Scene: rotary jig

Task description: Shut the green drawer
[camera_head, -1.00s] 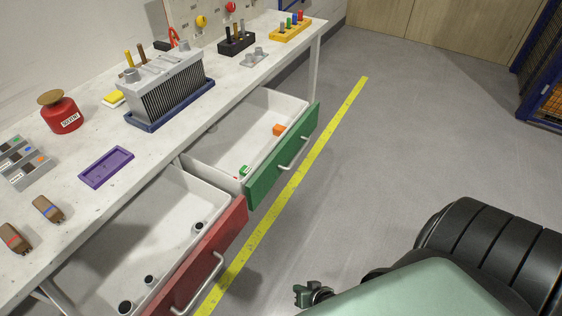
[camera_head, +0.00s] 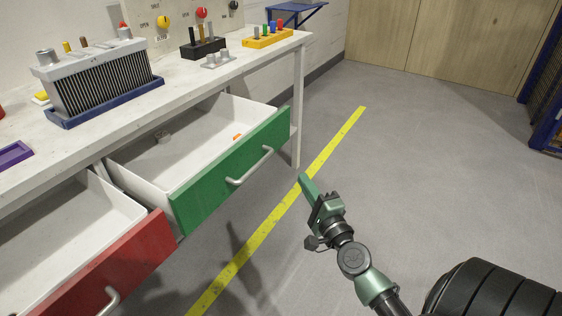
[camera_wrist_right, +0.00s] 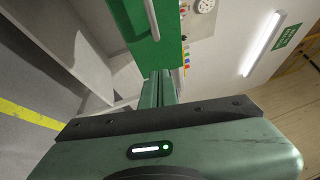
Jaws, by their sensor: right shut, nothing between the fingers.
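The green drawer (camera_head: 215,190) is pulled out from under the bench, with its white tray open and a bar handle (camera_head: 250,167) on its front. A small orange item (camera_head: 237,137) lies inside it. My right gripper (camera_head: 305,182) is shut and empty, in front of the drawer and to the right of the handle, apart from it in the head view. In the right wrist view the shut fingers (camera_wrist_right: 158,88) point toward the green front (camera_wrist_right: 155,48); I cannot tell the gap there. My left gripper is not in view.
The red drawer (camera_head: 120,265) also stands open at left. The bench (camera_head: 185,85) carries a finned block (camera_head: 105,85), tool holders and a purple tray (camera_head: 12,154). A bench leg (camera_head: 298,110) stands right of the green drawer. Floor to the right is clear.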

